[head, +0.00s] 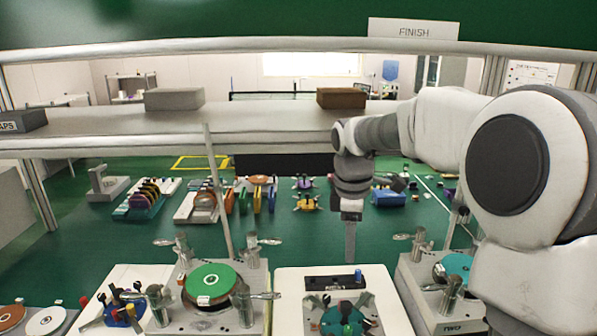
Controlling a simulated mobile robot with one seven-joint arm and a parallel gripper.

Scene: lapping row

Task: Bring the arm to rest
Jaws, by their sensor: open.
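My arm reaches in from the right in the head view and bends down at the wrist. My gripper (350,250) points straight down above the white station (287,285) at the front middle. The fingers show edge-on as one narrow strip, with nothing seen held in them. They appear clear of the black block with a blue knob (335,282) below, though the exact gap is hard to tell.
A green disc (212,280) sits on a machine with metal clamps left of my gripper. Another clamp machine (440,290) stands right. Racks of discs (147,200) line the green bench behind. A grey shelf (260,122) crosses above, near my forearm.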

